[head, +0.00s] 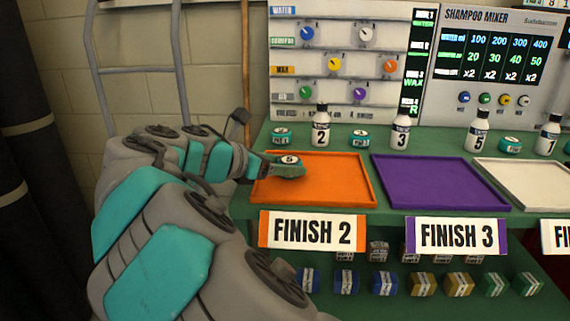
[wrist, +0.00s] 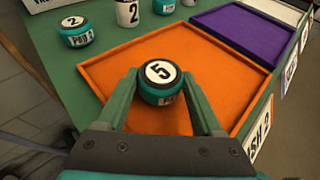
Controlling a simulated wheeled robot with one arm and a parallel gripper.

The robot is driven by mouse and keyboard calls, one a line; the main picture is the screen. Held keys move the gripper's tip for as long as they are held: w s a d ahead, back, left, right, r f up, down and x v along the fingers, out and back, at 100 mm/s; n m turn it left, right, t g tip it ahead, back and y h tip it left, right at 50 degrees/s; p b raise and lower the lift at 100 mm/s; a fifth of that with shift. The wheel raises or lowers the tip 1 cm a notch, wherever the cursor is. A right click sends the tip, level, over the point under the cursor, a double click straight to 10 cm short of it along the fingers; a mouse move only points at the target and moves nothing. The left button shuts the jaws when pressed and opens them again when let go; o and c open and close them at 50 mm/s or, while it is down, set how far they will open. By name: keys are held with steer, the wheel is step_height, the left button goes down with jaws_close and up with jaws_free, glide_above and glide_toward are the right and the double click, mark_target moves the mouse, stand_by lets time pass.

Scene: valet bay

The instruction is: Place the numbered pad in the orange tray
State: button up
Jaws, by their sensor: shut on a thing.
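In the wrist view the pad (wrist: 161,72) sits upright between both fingertips of my gripper (wrist: 160,88). The orange tray (head: 338,196) lies on the green bench behind the FINISH 2 sign. The pad is over the left part of the tray in the head view. I cannot tell whether its underside touches the tray (wrist: 105,62) floor. The rest of the tray is empty.
A purple tray (head: 425,190) and a white tray (head: 525,185) lie to the right. Behind the orange tray stand a bottle marked 2 (head: 321,130) and teal pads (head: 281,137), one marked 2 in the wrist view (wrist: 76,32). A shampoo mixer panel (head: 490,60) rises behind.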

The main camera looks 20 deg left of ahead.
steer(key=o, duration=1.3)
steer(key=shift+r, duration=0.1)
steer(key=shift+s+a+r, duration=0.15)
steer(key=shift+s+r, duration=0.05)
steer(key=v, duration=1.1)
steer(key=shift+s+a, duration=0.1)
steer(key=shift+s, duration=0.15)
